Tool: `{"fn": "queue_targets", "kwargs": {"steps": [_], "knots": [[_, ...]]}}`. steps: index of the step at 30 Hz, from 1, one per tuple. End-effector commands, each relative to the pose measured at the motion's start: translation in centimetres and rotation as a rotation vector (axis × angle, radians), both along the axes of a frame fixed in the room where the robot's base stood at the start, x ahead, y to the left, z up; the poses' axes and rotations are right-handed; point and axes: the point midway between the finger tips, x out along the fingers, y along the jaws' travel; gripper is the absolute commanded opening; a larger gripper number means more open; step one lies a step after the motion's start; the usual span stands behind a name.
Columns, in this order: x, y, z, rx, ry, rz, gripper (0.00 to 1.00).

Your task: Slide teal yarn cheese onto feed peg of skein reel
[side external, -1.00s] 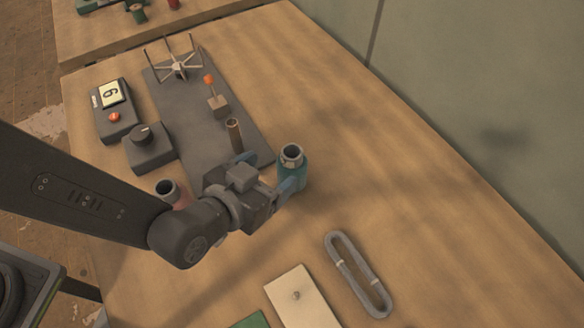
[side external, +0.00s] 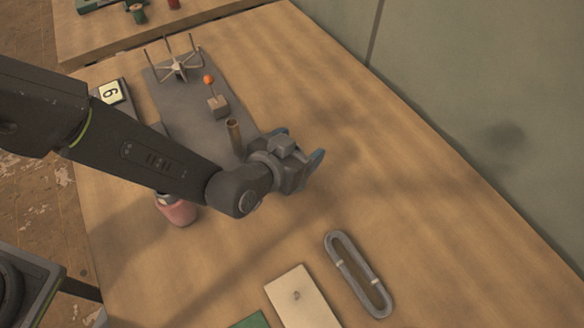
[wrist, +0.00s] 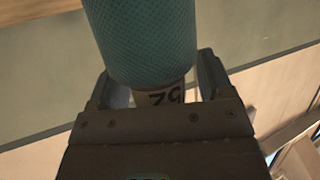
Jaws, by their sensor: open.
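The teal yarn cheese (wrist: 145,40) fills the top middle of the wrist view. Its pale, marked tube end (wrist: 160,97) lies between the two fingers of my gripper (wrist: 160,85). The fingers are open, with a narrow gap on each side of the tube. In the side view my gripper (side external: 303,150) is right of the brown upright peg (side external: 235,136), and it hides most or all of the cheese. The bare peg stands at the near end of the grey base plate (side external: 185,112). The skein reel's spoked arms (side external: 178,66) are at its far end.
A post with an orange ball (side external: 209,79) stands on the plate. A display box (side external: 112,93) is at left, partly behind my arm. A pink cheese (side external: 178,211) stands below my arm. A pale board (side external: 301,298) and a grey skein (side external: 358,275) lie in front. The table's right is clear.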

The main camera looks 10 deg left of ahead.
Motion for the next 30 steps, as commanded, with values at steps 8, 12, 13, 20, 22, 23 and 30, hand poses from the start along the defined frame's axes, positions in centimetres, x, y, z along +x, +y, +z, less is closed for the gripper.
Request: {"fn": "queue_targets", "kwargs": {"steps": [8, 12, 13, 20, 22, 23, 30], "knots": [[-0.04, 0.02, 0.02, -0.001, 0.000, 0.000, 0.53], [-0.05, 0.02, 0.00, 0.000, 0.001, 0.000, 0.39], [-0.05, 0.02, -0.01, 0.000, 0.001, 0.000, 0.36], [-0.10, 0.04, -0.11, 0.001, 0.004, 0.000, 0.14], [-0.12, 0.06, -0.13, 0.001, 0.004, 0.000, 0.08], [-0.12, 0.06, -0.14, 0.002, 0.005, 0.000, 0.05], [-0.13, 0.06, -0.01, 0.002, 0.005, 0.000, 0.05]]}}
